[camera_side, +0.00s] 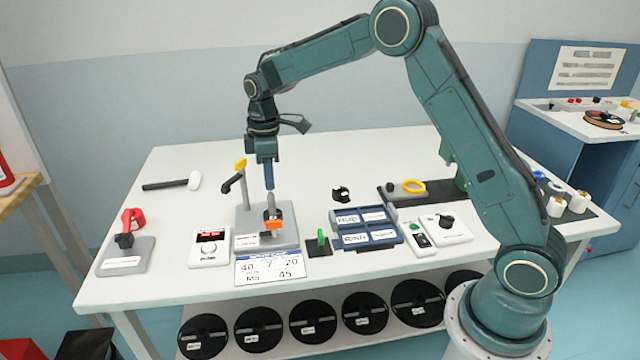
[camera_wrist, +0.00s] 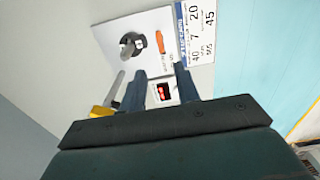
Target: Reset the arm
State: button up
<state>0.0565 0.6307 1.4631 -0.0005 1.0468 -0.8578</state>
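My gripper (camera_side: 269,186) hangs fingers down above a grey winding station (camera_side: 288,241). In the wrist view its two fingers (camera_wrist: 159,70) stand apart with nothing seen between them. The station has an upright spindle, an orange piece (camera_side: 274,223) near its base, and a post (camera_side: 244,190) with a black arm and a yellow tip (camera_side: 240,163) to the left of my fingers. In the wrist view the station plate (camera_wrist: 150,25) shows a dark round part and the orange piece (camera_wrist: 160,42); the yellow tip (camera_wrist: 101,112) is beside my left finger. Contact with the spindle is unclear.
A red-display box (camera_side: 210,247), a red-handled stand (camera_side: 127,257) and a hammer (camera_side: 180,184) are to the left. A number card (camera_side: 270,269) lies in front. A blue sorting tray (camera_side: 365,228), a green switch (camera_side: 320,243) and a knob box (camera_side: 446,229) are to the right.

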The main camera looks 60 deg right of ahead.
jog(key=shift+r, duration=0.7)
jog(key=s+a+r+m+t, duration=0.2)
jog(key=s+r+m+t, duration=0.15)
jog(key=s+r, duration=1.15)
jog(key=s+f+m+t, duration=0.1)
jog(key=s+m, duration=0.1)
jog(key=s, duration=0.8)
jog(key=s+a+f+m+t, duration=0.1)
jog(key=s+m, duration=0.2)
jog(key=s, duration=0.6)
jog(key=shift+s+f+m, duration=0.35)
